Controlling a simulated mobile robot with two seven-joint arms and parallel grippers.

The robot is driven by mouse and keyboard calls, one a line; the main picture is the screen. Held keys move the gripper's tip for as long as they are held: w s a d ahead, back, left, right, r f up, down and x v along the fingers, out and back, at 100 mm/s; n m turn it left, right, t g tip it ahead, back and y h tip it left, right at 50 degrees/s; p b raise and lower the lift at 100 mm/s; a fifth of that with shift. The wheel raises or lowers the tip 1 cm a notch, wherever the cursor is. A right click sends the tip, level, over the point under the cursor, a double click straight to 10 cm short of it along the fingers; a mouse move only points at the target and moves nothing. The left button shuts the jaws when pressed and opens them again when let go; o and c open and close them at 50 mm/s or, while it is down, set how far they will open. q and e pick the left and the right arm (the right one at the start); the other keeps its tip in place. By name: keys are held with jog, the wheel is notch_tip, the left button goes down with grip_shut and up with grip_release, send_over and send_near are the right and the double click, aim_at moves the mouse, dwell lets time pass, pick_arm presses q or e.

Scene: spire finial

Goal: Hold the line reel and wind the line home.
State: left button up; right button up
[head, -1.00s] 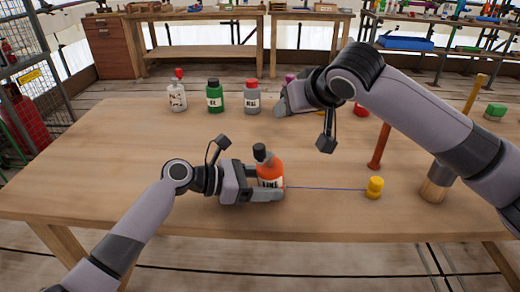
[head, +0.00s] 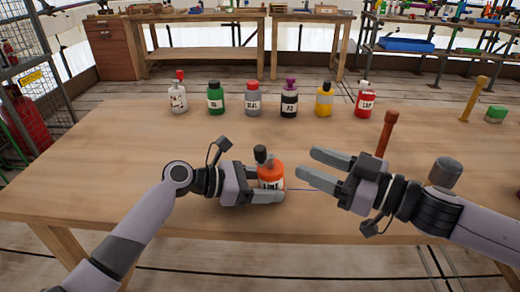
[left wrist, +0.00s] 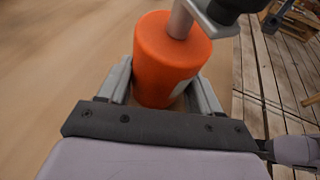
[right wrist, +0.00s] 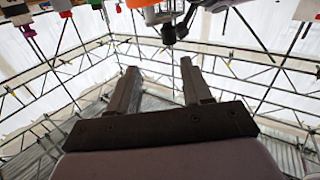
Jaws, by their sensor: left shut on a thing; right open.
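The orange line reel (head: 271,174) with a white label stands upright on the wooden table (head: 120,170) in the head view. A black knob (head: 261,154) is on the crank at its top. My left gripper (head: 274,192) is shut around the reel's body. In the left wrist view the reel (left wrist: 168,62) sits between both fingers, below the grey crank arm (left wrist: 212,22).
Several bottles stand in a row at the back, including a green one (head: 216,100) and a red one (head: 365,101). A brown upright post (head: 385,133) stands behind my right gripper. The table's front left is clear.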

aim_at(265, 153)
jog(key=shift+n+g+y, duration=0.3)
jog(key=shift+g, duration=0.1)
jog(key=x, duration=0.7)
jog(key=s+x, duration=0.1)
jog(key=x, duration=0.3)
jog(key=shift+a+f, duration=0.3)
jog(key=shift+a, duration=0.15)
grip_shut()
